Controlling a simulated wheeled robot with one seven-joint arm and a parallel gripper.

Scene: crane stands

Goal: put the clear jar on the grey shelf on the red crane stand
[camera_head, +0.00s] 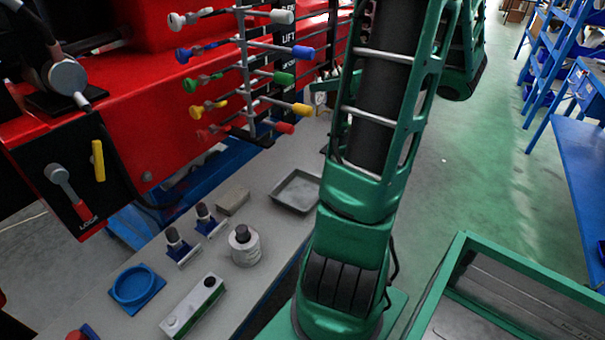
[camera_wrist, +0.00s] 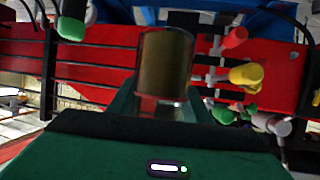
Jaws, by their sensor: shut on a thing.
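The clear jar (camera_wrist: 163,62), with brownish contents or background showing through it, stands upright in the middle of the wrist view. My gripper (camera_wrist: 162,100) is shut on it around its lower part; the fingers are mostly hidden. In the head view my green arm hides the gripper and the jar. The red crane stand (camera_head: 185,95) fills the left of the head view. The grey shelf (camera_head: 272,168) runs along its front, below the coloured levers.
On the shelf are a grey tray (camera_head: 297,191), a white pot with a dark cap (camera_head: 245,246), two dark-topped blue stands, a blue round dish (camera_head: 137,287) and a white box (camera_head: 192,308). Coloured lever knobs (camera_head: 303,52) stick out above it. Bare patches lie between the items.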

